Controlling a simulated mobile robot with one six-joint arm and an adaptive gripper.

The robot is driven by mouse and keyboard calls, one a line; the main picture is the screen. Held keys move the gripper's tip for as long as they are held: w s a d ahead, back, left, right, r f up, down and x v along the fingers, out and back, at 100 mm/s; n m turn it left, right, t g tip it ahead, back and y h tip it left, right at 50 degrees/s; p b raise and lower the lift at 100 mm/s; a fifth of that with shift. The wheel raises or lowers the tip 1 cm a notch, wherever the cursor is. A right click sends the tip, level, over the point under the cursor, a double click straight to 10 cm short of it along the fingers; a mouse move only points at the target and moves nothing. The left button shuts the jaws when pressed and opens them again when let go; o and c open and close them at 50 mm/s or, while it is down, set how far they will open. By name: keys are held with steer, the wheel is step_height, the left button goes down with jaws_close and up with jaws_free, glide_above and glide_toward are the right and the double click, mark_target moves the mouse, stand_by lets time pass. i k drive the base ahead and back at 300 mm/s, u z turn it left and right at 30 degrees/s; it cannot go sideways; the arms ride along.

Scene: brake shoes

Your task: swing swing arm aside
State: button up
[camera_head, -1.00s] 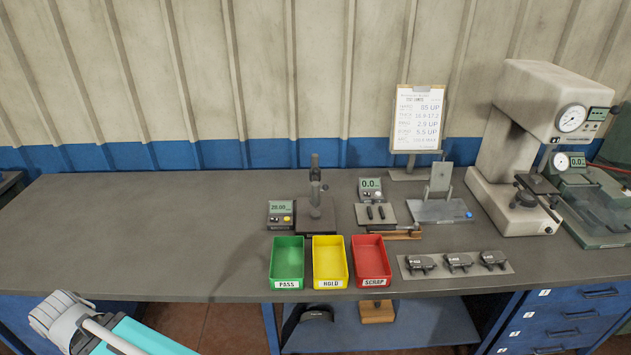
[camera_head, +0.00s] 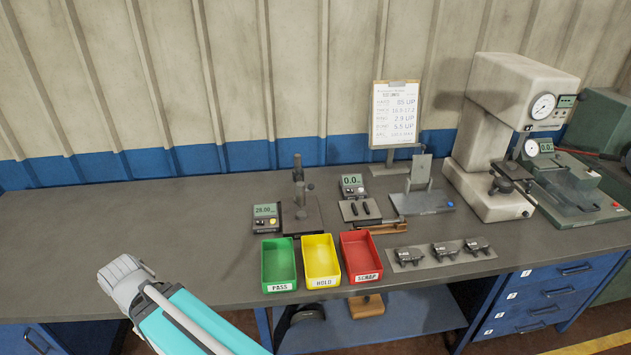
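A large cream-coloured bench tester (camera_head: 483,130) with a round dial stands at the right of the bench. A dark arm-like piece (camera_head: 514,170) sits at its throat, above a small stage; it may be the swing arm, but I cannot tell for sure. Part of my own arm (camera_head: 175,310), teal and grey, shows at the lower left, well apart from the tester. My gripper's fingers do not show, so whether it is open or shut is hidden.
Green (camera_head: 279,266), yellow (camera_head: 321,262) and red (camera_head: 361,257) bins stand at the front edge. A strip (camera_head: 410,265) holding brake shoes lies right of them. A dial stand (camera_head: 300,215) and a clipboard (camera_head: 394,115) stand behind. The bench's left side is clear.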

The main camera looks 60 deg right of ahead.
mark_target(300, 186)
steer(key=z, duration=1.8)
steer(key=k, duration=0.5)
steer(key=i, duration=0.7)
